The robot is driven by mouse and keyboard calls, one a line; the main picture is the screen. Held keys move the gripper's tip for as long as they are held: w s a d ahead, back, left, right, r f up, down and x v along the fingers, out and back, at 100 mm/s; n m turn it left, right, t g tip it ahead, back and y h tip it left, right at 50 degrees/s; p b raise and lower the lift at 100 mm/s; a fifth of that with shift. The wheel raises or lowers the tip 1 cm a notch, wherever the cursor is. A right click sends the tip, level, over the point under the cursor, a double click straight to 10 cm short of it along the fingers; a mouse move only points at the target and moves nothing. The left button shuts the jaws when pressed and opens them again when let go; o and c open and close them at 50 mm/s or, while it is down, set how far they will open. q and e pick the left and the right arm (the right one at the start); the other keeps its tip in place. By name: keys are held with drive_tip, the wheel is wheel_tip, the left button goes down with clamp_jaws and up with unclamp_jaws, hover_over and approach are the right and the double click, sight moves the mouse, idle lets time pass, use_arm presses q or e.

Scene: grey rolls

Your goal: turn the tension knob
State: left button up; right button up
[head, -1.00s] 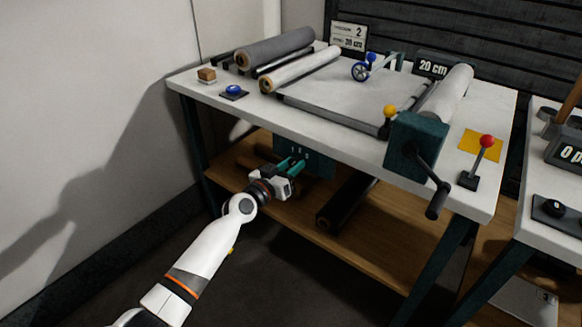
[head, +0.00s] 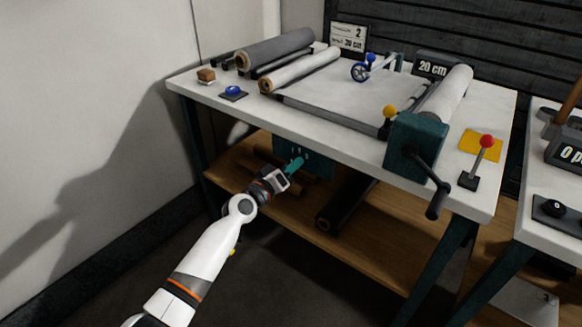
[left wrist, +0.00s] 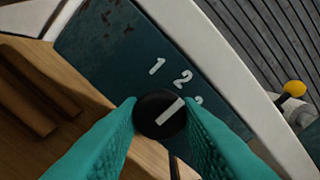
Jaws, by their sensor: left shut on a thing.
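The tension knob (left wrist: 158,116) is a round black knob with a white pointer bar. It sits on a dark teal panel (left wrist: 110,45) marked with white numbers 1, 2 and a partly hidden 3. The panel (head: 318,165) hangs under the table's front edge in the head view. My left gripper (head: 294,165) reaches the panel from below left. In the left wrist view its teal fingers (left wrist: 160,122) are shut on the knob, one on each side. The pointer bar slants toward the upper right in that view. The knob is hidden behind the fingers in the head view. My right gripper is not in view.
The white table (head: 240,112) carries grey rolls (head: 275,48), a blue button (head: 233,90), a crank (head: 432,185) and a red-topped lever (head: 487,141). A wooden shelf (head: 390,245) with a dark roll (head: 345,200) lies below. Floor in front is clear.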

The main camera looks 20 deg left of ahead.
use_arm(q)
drive_tip(key=shift+f, duration=0.1)
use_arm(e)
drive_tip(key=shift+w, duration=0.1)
use_arm(q)
drive_tip(key=o, duration=1)
drive_tip(key=shift+c, duration=0.2)
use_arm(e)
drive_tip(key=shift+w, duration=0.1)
use_arm(q)
drive_tip(key=shift+s+a, duration=0.1)
drive_tip(key=p+v, duration=0.1)
drive_tip(key=v, duration=1)
drive_tip(key=shift+s, duration=0.4)
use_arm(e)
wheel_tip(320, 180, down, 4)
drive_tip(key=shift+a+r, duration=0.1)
use_arm(q)
drive_tip(key=shift+a, duration=0.1)
